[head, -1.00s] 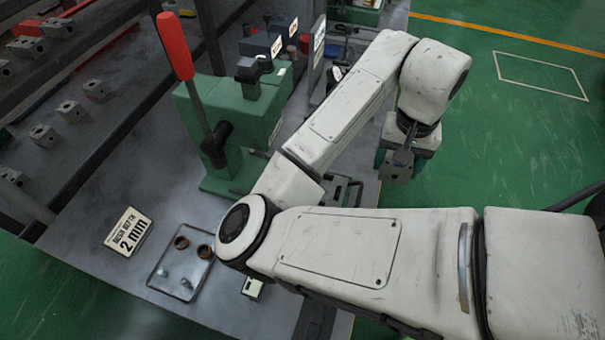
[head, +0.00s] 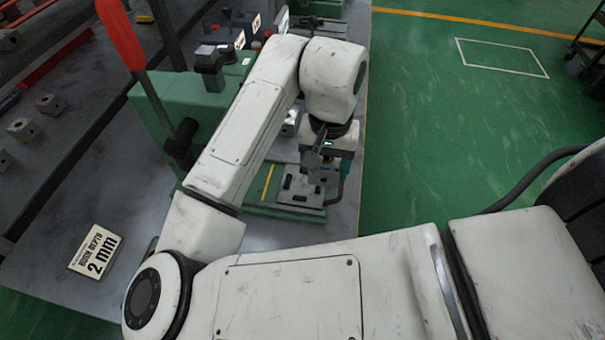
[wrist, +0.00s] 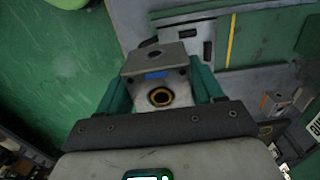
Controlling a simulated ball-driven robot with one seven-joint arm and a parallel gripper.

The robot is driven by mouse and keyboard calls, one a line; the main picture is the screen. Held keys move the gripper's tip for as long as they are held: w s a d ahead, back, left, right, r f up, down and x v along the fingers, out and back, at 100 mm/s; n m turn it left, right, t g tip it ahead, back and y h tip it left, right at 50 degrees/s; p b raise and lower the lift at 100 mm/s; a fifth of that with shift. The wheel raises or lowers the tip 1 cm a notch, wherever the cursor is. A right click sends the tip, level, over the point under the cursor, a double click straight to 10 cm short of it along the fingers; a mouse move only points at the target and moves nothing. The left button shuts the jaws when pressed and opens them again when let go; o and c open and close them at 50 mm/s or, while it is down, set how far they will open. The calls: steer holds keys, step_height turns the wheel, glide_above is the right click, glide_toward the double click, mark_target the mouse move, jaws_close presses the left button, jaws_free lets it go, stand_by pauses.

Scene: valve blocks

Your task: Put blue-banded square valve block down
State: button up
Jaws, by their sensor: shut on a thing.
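The blue-banded square valve block (wrist: 160,62) is grey metal with a blue mark on its side and a brass-ringed port. My gripper (wrist: 164,84) is shut on it, with teal fingers on either side. In the head view my gripper (head: 326,165) hangs at the bench's right edge, beside and partly in front of a green fixture with dark slots (head: 298,199); the block is small and partly hidden there. In the wrist view the fixture's grey slotted plate (wrist: 196,33) lies just beyond the block. I cannot tell any contact between them.
A green press with a red-handled lever (head: 122,35) stands left of my arm. A "2 mm" sign (head: 95,251) lies on the bench (head: 110,200). Another block with an orange mark (wrist: 272,102) shows at right in the wrist view. Green floor (head: 450,130) is open to the right.

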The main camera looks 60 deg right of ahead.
glide_above(303, 188)
step_height(303, 188, down, 6)
steer(key=shift+f, duration=0.1)
steer(key=shift+w+d+f, duration=0.1)
steer(key=shift+w+f, duration=0.05)
steer(key=shift+f, duration=1.55)
steer(key=shift+f, duration=0.4)
steer(key=shift+f, duration=0.2)
steer(key=o, duration=1.3)
steer(key=shift+f, duration=0.1)
steer(key=shift+o, duration=0.5)
